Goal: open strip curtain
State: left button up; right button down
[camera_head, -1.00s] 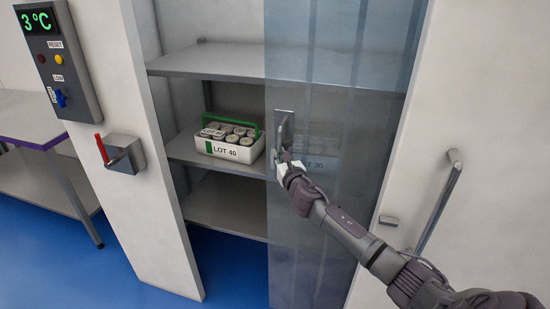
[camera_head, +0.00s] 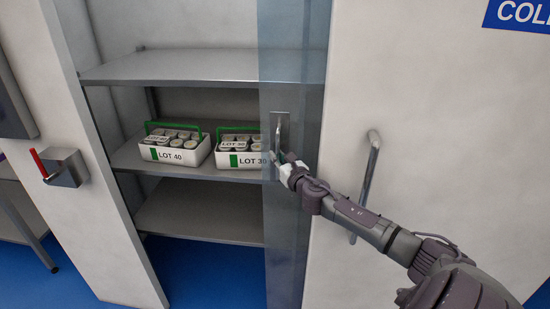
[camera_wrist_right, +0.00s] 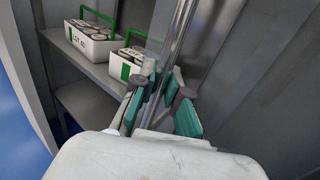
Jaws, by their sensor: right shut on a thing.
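The strip curtain (camera_head: 293,215) is a translucent bluish sheet, bunched at the right side of the cold room opening. Its upright metal handle (camera_head: 279,130) is on the sheet at middle-shelf height. My right gripper (camera_head: 287,166) is at the lower part of this handle. In the right wrist view, the green-padded fingers (camera_wrist_right: 165,100) are on either side of the metal handle bar (camera_wrist_right: 178,52), shut on it. The left part of the opening is uncovered. My left gripper is not in view.
On the middle shelf (camera_head: 128,158) stand two white tubs with green handles, LOT 40 (camera_head: 178,156) and LOT 30 (camera_head: 238,160). A red-levered box (camera_head: 63,167) is on the left wall. A door handle (camera_head: 367,180) is on the right panel.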

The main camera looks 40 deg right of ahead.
jog(key=shift+a, duration=0.1)
jog(key=c, duration=1.2)
grip_release()
jog(key=shift+w, duration=0.1)
jog(key=v, duration=1.2)
